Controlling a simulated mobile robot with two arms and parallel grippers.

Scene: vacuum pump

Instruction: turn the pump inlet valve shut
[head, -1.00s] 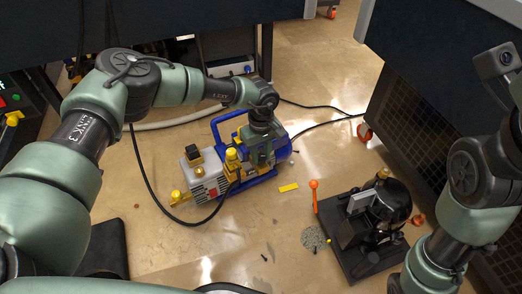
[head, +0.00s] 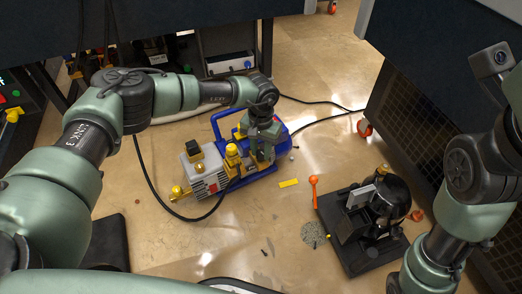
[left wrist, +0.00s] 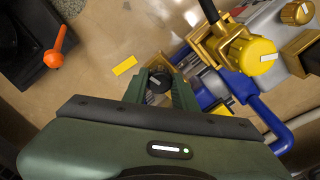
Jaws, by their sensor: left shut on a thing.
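The vacuum pump (head: 205,174), grey with yellow fittings and a blue base and handle, stands on the floor at the middle. My left gripper (head: 266,151) reaches down at the pump's right end. In the left wrist view, its fingers (left wrist: 160,86) are shut on a small round black knob (left wrist: 158,82) with a white mark. The fingers and wrist hide part of it, and the pump's far end is covered in the head view. A yellow knob with a white bar (left wrist: 258,57) sits apart, right of the fingers. My right gripper is out of view.
A yellow strip (head: 289,183) lies on the floor right of the pump. A black cable (head: 150,187) loops left of the pump. Dark cabinets stand behind and right.

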